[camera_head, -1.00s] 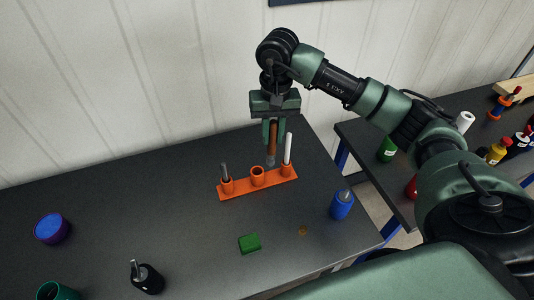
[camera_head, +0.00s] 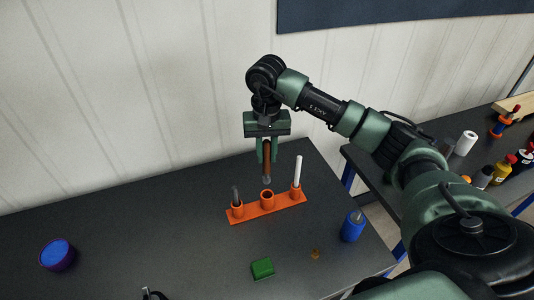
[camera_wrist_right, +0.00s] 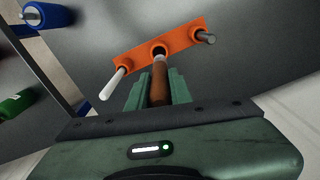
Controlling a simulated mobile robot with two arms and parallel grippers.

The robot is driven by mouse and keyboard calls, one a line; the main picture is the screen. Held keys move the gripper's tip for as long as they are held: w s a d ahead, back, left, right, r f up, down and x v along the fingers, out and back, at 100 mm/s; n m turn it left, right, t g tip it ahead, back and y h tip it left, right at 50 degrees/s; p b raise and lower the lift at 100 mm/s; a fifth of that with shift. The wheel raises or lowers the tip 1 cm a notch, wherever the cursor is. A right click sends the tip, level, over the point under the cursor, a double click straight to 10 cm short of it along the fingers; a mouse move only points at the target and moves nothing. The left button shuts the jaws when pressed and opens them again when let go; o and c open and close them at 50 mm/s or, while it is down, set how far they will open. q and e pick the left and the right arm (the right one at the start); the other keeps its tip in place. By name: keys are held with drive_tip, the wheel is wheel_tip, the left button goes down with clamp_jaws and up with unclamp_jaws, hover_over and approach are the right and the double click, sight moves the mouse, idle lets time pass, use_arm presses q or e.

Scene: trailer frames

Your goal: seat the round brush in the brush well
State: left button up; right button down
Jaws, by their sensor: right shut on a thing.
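My right gripper (camera_head: 267,154) is shut on the round brush (camera_head: 267,172), which has a brown handle and a grey lower end. The brush hangs upright, its lower end just above the middle socket (camera_head: 267,197) of the orange holder (camera_head: 252,212). This socket, the brush well, looks empty. In the right wrist view, the brush (camera_wrist_right: 159,88) points at the middle socket (camera_wrist_right: 158,50) and overlaps it, so the exact gap is hard to tell. The left socket holds a grey rod (camera_head: 236,195) and the right one a white rod (camera_head: 298,171). My left gripper is out of view.
A blue bottle (camera_head: 353,226) stands right of the holder and a green block (camera_head: 262,268) lies in front. A blue-purple round container (camera_head: 57,254) is at the far left. A second table at right carries bottles.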

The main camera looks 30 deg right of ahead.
sight(267, 181)
wheel_tip(267, 181, down, 3)
drive_tip(key=shift+d+f+b, duration=0.1)
drive_tip(key=shift+d+b, duration=0.05)
drive_tip(key=shift+b, duration=0.95)
drive_tip(key=shift+f+b, duration=0.9)
drive_tip(key=shift+f, duration=0.1)
drive_tip(key=shift+b, duration=0.7)
drive_tip(key=shift+f+b, duration=2.85)
drive_tip(key=shift+f, duration=0.35)
drive_tip(key=c, duration=1.2)
unclamp_jaws()
drive_tip(key=shift+r, duration=0.1)
